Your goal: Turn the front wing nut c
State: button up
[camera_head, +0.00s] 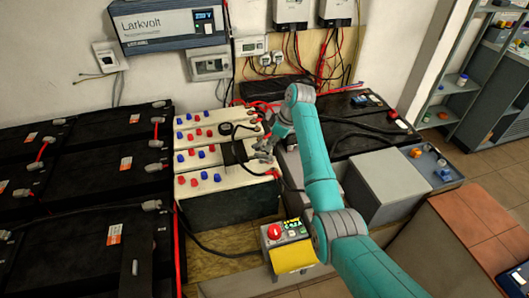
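My teal arm reaches in from the lower right. My gripper (262,153) is at the right end of the cream-topped batteries (230,178), close to the front ones. Its fingers are small and dark here, and I cannot tell whether they are open or shut. I cannot make out a wing nut; any at that end is too small to see or hidden by the gripper. A dark cable and a black part (233,150) lie on the battery tops just left of the gripper. Red and blue caps (205,177) stand in rows on the tops.
Black batteries (110,190) with grey terminals fill the left. A box with a red button and yellow flap (290,245) stands in front. A grey box (385,185) and another black battery (365,130) are to the right. A Larkvolt unit (170,25) hangs on the wall.

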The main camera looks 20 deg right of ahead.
aim_at(263, 155)
jog(key=shift+x, duration=2.95)
grip_shut()
